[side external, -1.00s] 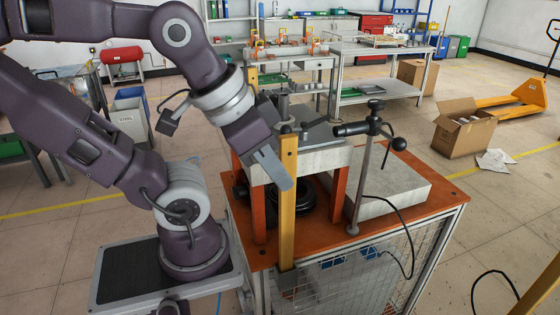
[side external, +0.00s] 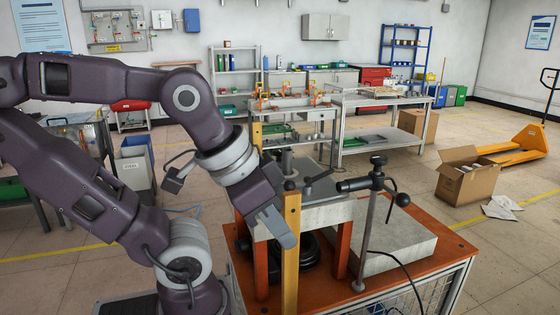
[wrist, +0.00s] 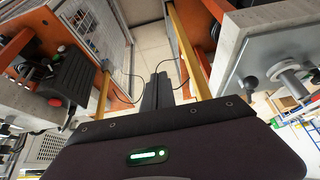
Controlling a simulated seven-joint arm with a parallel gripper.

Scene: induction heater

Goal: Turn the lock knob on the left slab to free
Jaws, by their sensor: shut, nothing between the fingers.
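In the wrist view one pale slab (wrist: 32,105) lies at the left, with a black block (wrist: 72,78) and a small red part (wrist: 55,102). Another slab (wrist: 240,50) at the right carries a round metal part (wrist: 285,75). I cannot tell which part is the lock knob.
A metal stand (side external: 370,225) with a black clamp rises right of the raised slab. A lower slab (side external: 405,247) lies on the orange bench top (side external: 455,240). A black cable hangs over the bench front. The floor to the right is open near a cardboard box (side external: 467,178).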

